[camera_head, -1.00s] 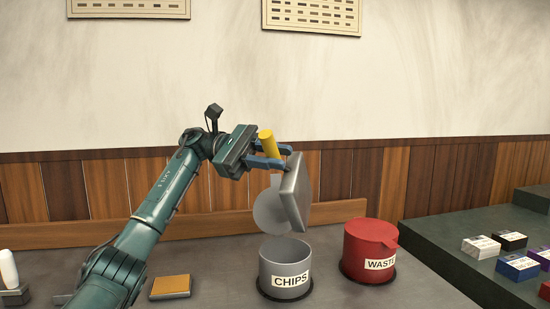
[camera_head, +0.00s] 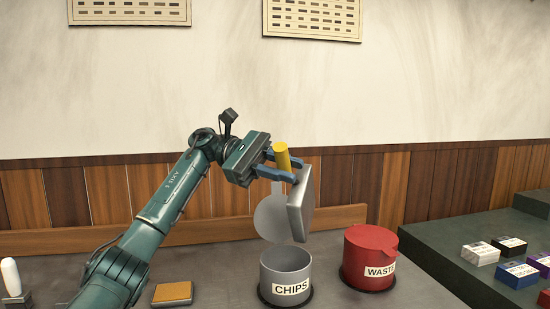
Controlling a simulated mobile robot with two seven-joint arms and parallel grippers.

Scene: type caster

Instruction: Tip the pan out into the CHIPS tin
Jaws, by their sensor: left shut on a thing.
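The grey pan (camera_head: 302,204) with a yellow handle (camera_head: 282,156) is tilted steeply on its side in the air. My left gripper (camera_head: 284,168) is shut on the pan at its yellow handle. The pan's lower edge hangs just above the open grey CHIPS tin (camera_head: 285,283), which stands upright on the bench. A pale grey round shape (camera_head: 272,218) shows at the left of the pan, above the tin. I cannot tell what it is. The inside of the pan and any contents are hidden. My right gripper is not in view.
A red WASTE tin (camera_head: 368,262) with a lid stands just right of the CHIPS tin. Several small labelled boxes (camera_head: 481,253) sit on a raised dark surface (camera_head: 440,245) at the right.

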